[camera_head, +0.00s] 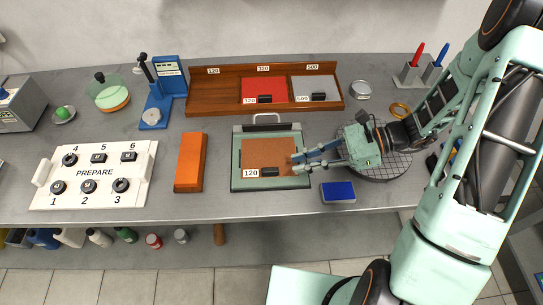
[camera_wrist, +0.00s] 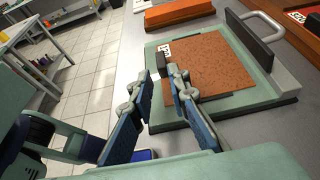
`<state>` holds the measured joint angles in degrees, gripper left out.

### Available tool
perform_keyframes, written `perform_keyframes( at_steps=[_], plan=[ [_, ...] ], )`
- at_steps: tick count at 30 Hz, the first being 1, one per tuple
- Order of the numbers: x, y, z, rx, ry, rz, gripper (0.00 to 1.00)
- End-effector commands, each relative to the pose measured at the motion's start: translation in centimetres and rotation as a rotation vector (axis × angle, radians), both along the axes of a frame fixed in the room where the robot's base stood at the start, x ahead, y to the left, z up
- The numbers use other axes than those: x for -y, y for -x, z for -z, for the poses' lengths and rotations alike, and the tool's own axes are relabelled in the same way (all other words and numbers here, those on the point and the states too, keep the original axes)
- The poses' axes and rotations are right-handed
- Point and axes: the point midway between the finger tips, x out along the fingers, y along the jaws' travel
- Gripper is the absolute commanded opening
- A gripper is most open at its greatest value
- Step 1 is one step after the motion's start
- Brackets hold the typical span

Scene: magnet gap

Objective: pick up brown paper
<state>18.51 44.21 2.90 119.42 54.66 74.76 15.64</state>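The brown paper (camera_head: 262,153) lies flat on a green board (camera_head: 239,185) with a dark bar along its far edge. A small dark tab labelled 120 (camera_head: 268,171) sits on the paper's near part. My gripper (camera_head: 293,162) comes in from the right, its two fingertips apart at the paper's right edge. In the wrist view, the paper (camera_wrist: 212,65) lies ahead, partly hidden by the fingers of my gripper (camera_wrist: 168,68). The fingers are open with a gap between them. I cannot tell whether the tips touch the paper.
An orange block (camera_head: 190,162) stands left of the board. A blue block (camera_head: 338,191) lies below my gripper. A wooden rack (camera_head: 220,95) with red and grey sheets stands behind. A round gridded plate (camera_head: 398,163) lies under my wrist. A white button panel (camera_head: 95,173) is at left.

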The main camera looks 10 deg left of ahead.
Motion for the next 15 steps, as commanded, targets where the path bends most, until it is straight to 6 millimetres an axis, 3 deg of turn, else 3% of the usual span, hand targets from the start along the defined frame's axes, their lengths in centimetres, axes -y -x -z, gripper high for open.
perform_keyframes(
  at_steps=[15],
  plan=[
    [-5.6,1.3,2.5,-0.004,0.000,-0.003,0.16]
  ],
)
